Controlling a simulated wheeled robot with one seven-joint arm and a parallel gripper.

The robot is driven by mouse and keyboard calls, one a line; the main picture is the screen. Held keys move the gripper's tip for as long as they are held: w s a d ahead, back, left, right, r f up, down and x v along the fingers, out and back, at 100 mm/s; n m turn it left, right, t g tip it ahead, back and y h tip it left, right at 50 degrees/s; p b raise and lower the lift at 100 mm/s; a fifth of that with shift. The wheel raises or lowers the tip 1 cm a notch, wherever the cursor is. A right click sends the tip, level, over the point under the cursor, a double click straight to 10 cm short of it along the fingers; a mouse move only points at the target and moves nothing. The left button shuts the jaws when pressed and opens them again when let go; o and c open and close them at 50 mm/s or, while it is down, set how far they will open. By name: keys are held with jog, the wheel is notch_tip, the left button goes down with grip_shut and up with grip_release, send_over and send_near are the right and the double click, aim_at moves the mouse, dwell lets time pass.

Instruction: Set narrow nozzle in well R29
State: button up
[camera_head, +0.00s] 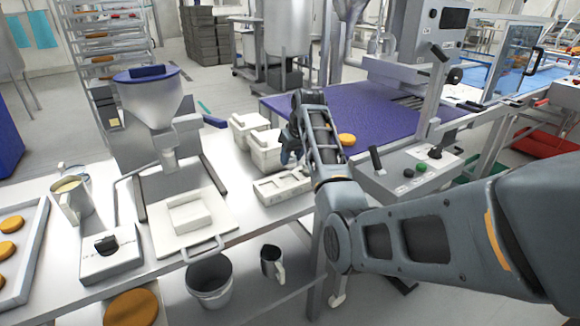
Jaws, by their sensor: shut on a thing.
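My gripper (289,156) is at the end of my arm, just above and behind the pale tray with wells (268,192) on the steel table. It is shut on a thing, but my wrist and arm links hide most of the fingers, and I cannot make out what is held. No narrow nozzle can be picked out anywhere else in view. The tray has a few shallow recesses, and its right end is partly covered by my arm. No label R29 can be read at this size.
Two white bins (263,148) stand behind the tray, close to my gripper. A hopper machine (150,100) and a white board with a raised square block (190,215) are to the left. A conveyor with a purple belt (385,122) and its control box (415,168) are to the right.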

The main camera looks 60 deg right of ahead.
aim_at(290, 171)
jog(key=shift+w+a+f, duration=0.15)
jog(key=shift+a+f, duration=0.1)
jog(key=shift+f, duration=0.25)
jog(key=shift+f+p, duration=0.3)
jog(key=shift+f, duration=1.35)
jog(key=shift+f, duration=0.2)
jog(key=o, duration=1.1)
jog(key=shift+r, duration=0.1)
